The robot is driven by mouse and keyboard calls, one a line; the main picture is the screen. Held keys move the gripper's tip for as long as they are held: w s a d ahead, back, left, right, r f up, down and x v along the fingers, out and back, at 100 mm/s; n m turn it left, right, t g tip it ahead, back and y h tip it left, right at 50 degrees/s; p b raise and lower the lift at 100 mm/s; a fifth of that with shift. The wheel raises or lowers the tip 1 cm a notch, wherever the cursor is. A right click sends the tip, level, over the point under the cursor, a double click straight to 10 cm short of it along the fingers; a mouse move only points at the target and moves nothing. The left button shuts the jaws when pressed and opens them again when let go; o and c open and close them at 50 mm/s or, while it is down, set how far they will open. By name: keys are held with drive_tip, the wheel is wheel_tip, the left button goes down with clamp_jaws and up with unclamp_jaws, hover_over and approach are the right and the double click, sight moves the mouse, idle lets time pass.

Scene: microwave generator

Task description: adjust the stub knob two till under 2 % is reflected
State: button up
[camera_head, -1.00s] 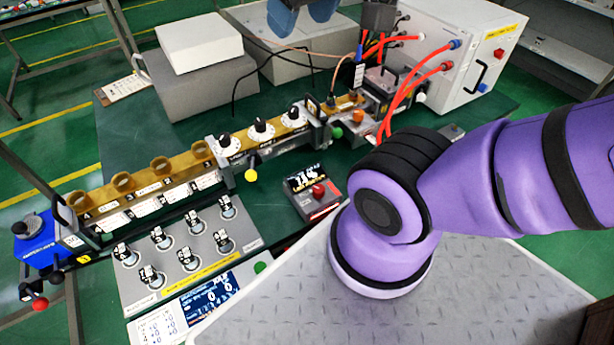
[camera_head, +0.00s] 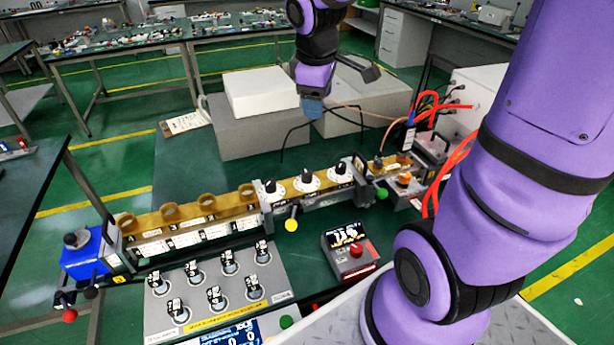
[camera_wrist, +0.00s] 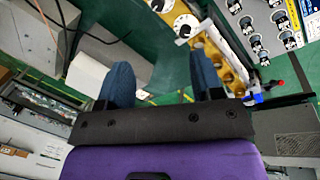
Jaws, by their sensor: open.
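Three round stub knobs with white dials and black tops stand in a row on the brass waveguide (camera_head: 230,206): the left one (camera_head: 270,191), the middle one (camera_head: 307,181) and the right one (camera_head: 340,171). The middle one is likely stub knob two; I cannot read its label. My gripper (camera_head: 312,106) has blue fingers and hangs above and behind the row, in front of the grey boxes, touching no knob. In the wrist view my gripper (camera_wrist: 160,64) is open and empty, its fingers wide apart. A dial knob (camera_wrist: 186,25) shows near the top there. The meter screen (camera_head: 232,333) is cut off.
A grey panel (camera_head: 190,318) with several knobs lies in front of the waveguide. A box with a red button (camera_head: 356,250) stands right of it. A white box (camera_head: 262,92) sits on a grey box behind. Red hoses (camera_head: 455,170) run at right. A yellow knob (camera_head: 291,225) sticks out below the row.

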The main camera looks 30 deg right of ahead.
drive_tip(key=w+d+f+n+g, duration=0.1)
drive_tip(key=w+d+f+n, duration=0.1)
drive_tip(key=w+f+n, duration=0.5)
drive_tip(key=g+y, duration=0.1)
drive_tip(key=y, duration=0.1)
approach(307, 173)
wheel_tip(307, 173, down, 11)
drive_tip(key=shift+w+f, duration=0.1)
drive_tip(key=shift+f, duration=0.05)
drive_tip(key=c, duration=0.9)
